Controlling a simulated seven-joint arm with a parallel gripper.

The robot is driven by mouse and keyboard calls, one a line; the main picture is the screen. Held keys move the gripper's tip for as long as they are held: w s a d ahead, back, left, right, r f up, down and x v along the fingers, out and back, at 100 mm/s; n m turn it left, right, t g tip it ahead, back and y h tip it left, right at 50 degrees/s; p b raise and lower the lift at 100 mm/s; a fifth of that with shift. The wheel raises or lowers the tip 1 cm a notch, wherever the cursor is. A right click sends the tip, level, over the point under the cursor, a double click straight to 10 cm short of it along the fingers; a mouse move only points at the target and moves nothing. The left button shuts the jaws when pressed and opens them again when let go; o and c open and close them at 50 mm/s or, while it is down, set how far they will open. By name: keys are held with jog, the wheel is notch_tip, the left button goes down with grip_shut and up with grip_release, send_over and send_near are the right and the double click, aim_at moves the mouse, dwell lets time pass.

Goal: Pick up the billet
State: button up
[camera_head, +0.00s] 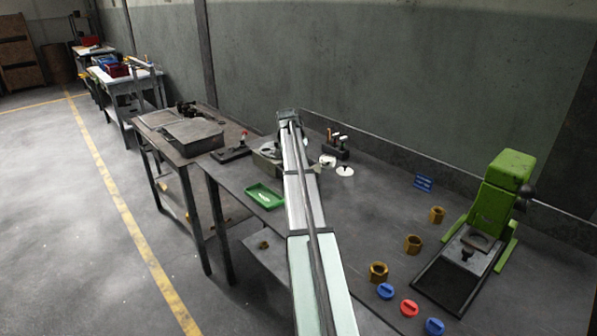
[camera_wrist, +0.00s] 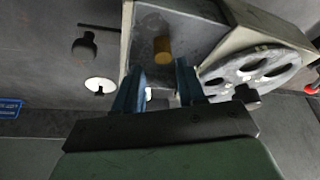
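The billet looks to be the small brass-yellow cylinder (camera_wrist: 162,48) in the wrist view. It is on the grey top of a box-shaped machine (camera_wrist: 195,36) with a round slotted wheel at its side. My gripper (camera_wrist: 158,68) shows two blue fingers set apart, with nothing between them. The billet shows just beyond the fingertips, roughly in line with the gap. How far apart in depth they are I cannot tell. In the head view my arm covers part of this machine (camera_head: 266,160), and the billet and fingers are hidden.
A green tray (camera_head: 264,196) lies left of my arm. A small rack of tools (camera_head: 336,148) and white discs (camera_head: 345,171) stand behind it. At the right are a green press (camera_head: 492,200), brass hex pieces (camera_head: 413,244) and coloured knobs (camera_head: 409,308).

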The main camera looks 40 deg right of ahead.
jog(key=shift+x, duration=3)
jog(key=shift+w, duration=0.2)
grip_shut()
